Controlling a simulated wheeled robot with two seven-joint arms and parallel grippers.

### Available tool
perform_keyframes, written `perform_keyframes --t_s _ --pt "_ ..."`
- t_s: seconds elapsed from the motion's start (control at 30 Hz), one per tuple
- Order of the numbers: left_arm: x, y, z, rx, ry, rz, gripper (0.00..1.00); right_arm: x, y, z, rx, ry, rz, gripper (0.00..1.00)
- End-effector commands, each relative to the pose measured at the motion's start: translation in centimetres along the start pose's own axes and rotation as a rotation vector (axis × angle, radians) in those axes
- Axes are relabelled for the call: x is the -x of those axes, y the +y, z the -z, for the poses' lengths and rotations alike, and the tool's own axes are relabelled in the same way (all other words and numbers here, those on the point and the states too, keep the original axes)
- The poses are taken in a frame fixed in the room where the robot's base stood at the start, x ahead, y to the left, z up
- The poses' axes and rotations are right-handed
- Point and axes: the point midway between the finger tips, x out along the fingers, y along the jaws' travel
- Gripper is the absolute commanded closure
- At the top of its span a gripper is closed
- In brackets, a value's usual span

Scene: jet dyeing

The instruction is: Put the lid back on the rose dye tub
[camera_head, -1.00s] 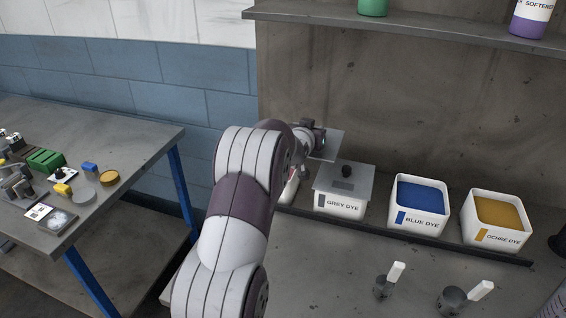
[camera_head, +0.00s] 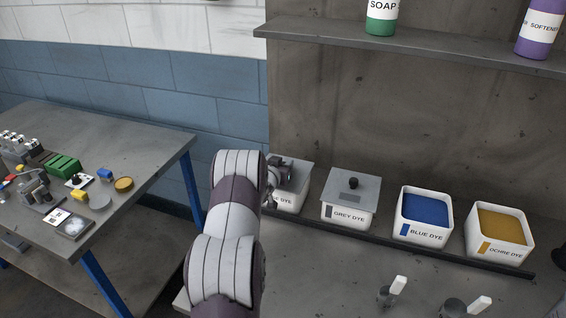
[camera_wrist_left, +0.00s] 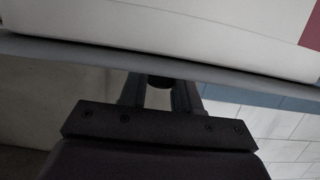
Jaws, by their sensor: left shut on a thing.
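The rose dye tub (camera_head: 288,202) is a white box at the left end of the row, partly hidden by my left arm; only "E DYE" of its label shows. Its grey lid (camera_head: 299,168) lies over its top, level or nearly so. My left gripper (camera_head: 279,176) is at the lid's top, shut on its dark knob (camera_wrist_left: 160,81). In the left wrist view the lid (camera_wrist_left: 225,75) is a thin grey strip against the white tub (camera_wrist_left: 170,25), which has a red patch (camera_wrist_left: 312,35). I cannot tell whether the lid is fully seated. My right gripper is not in view.
To the right stand the lidded grey dye tub (camera_head: 347,215), the open blue dye tub (camera_head: 422,232) and the open ochre dye tub (camera_head: 500,251). Two dark cups with white-handled tools stand in front. A shelf (camera_head: 420,52) with bottles hangs above. A side table (camera_head: 150,150) is at left.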

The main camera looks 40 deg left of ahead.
Motion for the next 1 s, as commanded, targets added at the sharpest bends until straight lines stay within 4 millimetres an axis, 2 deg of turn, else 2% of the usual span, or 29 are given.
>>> perform_keyframes --t_s 0.27,0.3,0.37,0.73,0.87,1.0 --pt "-0.1 0.0 -0.4 0.000 0.001 0.000 1.00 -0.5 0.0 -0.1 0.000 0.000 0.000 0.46" --pt "-0.1 0.0 -0.3 0.000 0.001 0.000 0.61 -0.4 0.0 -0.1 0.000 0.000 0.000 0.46" --pt "-0.1 0.0 -0.2 0.000 0.001 0.000 0.42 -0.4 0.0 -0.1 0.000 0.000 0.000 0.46" --pt "0.2 0.0 0.3 0.000 0.001 0.001 0.42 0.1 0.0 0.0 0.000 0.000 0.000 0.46" --pt "2.5 0.0 0.1 0.000 0.001 0.001 0.42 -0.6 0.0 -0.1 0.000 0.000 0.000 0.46" --pt "6.2 0.0 -0.1 0.001 0.001 0.003 0.42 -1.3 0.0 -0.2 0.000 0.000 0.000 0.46"
